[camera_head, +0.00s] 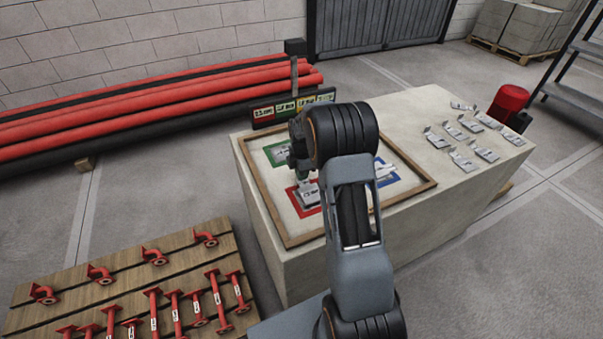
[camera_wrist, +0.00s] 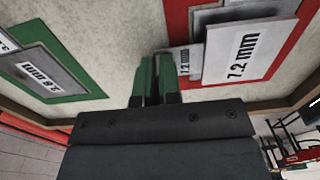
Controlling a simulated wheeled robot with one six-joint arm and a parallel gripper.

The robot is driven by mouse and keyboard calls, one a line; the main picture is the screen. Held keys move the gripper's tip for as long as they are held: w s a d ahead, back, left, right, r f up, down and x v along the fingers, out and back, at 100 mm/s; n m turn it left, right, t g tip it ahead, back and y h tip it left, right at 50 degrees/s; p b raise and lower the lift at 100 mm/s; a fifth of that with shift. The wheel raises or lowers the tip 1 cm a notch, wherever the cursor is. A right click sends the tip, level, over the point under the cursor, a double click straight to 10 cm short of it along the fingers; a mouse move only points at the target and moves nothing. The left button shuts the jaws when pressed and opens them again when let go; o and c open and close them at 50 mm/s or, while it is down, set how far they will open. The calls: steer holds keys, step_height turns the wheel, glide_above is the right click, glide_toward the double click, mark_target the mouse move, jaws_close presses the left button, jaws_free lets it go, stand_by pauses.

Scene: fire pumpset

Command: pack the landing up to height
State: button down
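My gripper (camera_wrist: 157,70) points down over the wood-rimmed tray (camera_head: 277,217); its green fingers are close together with only a narrow dark slit, and I see nothing held between them. Its tips are beside the red square (camera_wrist: 178,18), at the edge of a smaller metal plate (camera_wrist: 184,58). In the head view, plates (camera_head: 309,194) lie on the red square. A plate (camera_wrist: 45,75) lies on the green square (camera_wrist: 75,97). The blue square (camera_head: 386,184) also bears a plate, partly hidden by my arm.
Several loose metal plates (camera_head: 470,126) lie at the right of the concrete block (camera_head: 375,245). A label board (camera_head: 292,107) stands behind the tray. Red pipes (camera_head: 150,113) lie along the wall. A pallet (camera_head: 200,238) holds red fittings. A red cylinder (camera_head: 508,103) is beyond the block.

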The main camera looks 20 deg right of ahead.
steer(key=shift+f, duration=0.5)
steer(key=c, duration=1.2)
jaws_free()
step_height(320, 180, up, 14)
steer(key=shift+f+p, duration=0.1)
steer(key=shift+p, duration=0.35)
